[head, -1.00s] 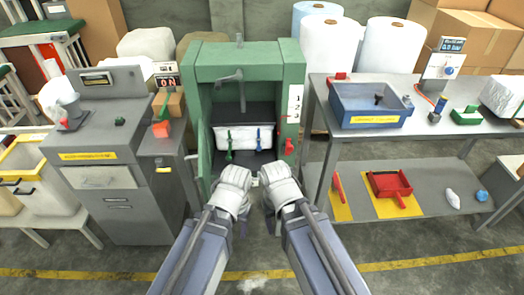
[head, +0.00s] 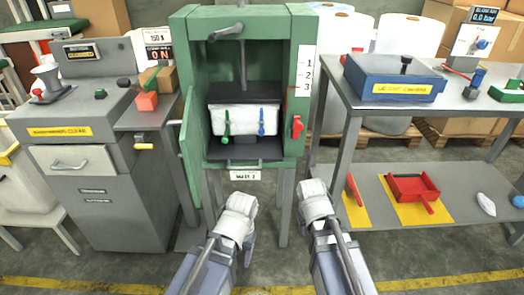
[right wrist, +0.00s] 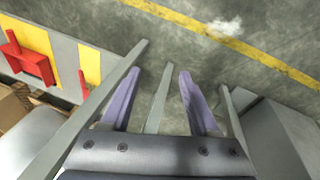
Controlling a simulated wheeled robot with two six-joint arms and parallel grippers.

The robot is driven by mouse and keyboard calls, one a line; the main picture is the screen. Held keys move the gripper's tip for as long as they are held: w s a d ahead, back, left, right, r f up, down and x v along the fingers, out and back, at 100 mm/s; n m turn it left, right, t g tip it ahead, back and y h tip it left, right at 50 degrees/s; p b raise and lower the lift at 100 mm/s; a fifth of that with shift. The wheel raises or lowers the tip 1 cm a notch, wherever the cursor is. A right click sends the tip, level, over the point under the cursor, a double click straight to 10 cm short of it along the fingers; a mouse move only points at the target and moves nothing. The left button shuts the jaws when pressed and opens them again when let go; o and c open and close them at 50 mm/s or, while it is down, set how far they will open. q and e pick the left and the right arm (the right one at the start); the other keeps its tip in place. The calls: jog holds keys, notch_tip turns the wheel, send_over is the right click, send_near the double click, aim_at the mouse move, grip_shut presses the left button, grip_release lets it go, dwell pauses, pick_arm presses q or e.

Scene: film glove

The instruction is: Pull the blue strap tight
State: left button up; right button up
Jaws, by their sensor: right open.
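The blue strap (head: 261,122) hangs down the front of a white bale (head: 243,122) inside the green press (head: 245,20). A green strap (head: 226,124) hangs to its left on the same bale. My left gripper (head: 240,203) is below and in front of the press, apart from the straps; its fingers are not clear. My right gripper (head: 315,188) is lower right of the press, also apart from the straps. In the right wrist view the right gripper (right wrist: 156,85) has its fingers spread, with nothing between them but floor and a grey bar.
A red handle (head: 297,126) is on the press's right post. The press's green door (head: 190,150) stands open at left. A grey cabinet (head: 90,150) is to the left, and a metal table (head: 400,110) with a blue box (head: 393,78) is to the right.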

aim_at(262, 132)
jog(key=w+d+f+n+t+h+b, duration=0.2)
jog(key=w+d+f+n+b, duration=0.15)
jog(key=w, duration=0.25)
jog(key=w+a+r+n+t+h, duration=0.2)
jog(key=w+r+n+t, duration=0.4)
jog(key=w+r+n, duration=0.3)
jog(key=w+a+r+n+t+y, duration=0.2)
jog(key=w+a+r+n, duration=0.1)
jog(key=a+n, duration=0.2)
jog(key=w+a+r+n+t+y, duration=0.2)
jog(key=a+r+n+t, duration=0.1)
jog(key=a+n, duration=0.3)
jog(key=w+a+r+n+t+y, duration=0.1)
jog(key=w+a+r+n+t, duration=0.1)
jog(key=a+n, duration=0.3)
jog(key=shift+w+a+r+n+t+y+b, duration=0.15)
jog(key=shift+w+a+r+n+t+y, duration=0.05)
jog(key=shift+w+r+n, duration=0.3)
jog(key=shift+w+a+r+n+t+y+b, duration=0.15)
jog(key=shift+w+r+n+t+y, duration=0.05)
jog(key=shift+w+r+n, duration=0.2)
jog(key=shift+w+d, duration=0.1)
jog(key=shift+w, duration=3.75)
pick_arm(q)
notch_tip(262, 132, down, 6)
jog(key=w+d, duration=0.1)
jog(key=shift+w, duration=0.35)
jog(key=shift+d+f, duration=0.1)
pick_arm(e)
grip_shut()
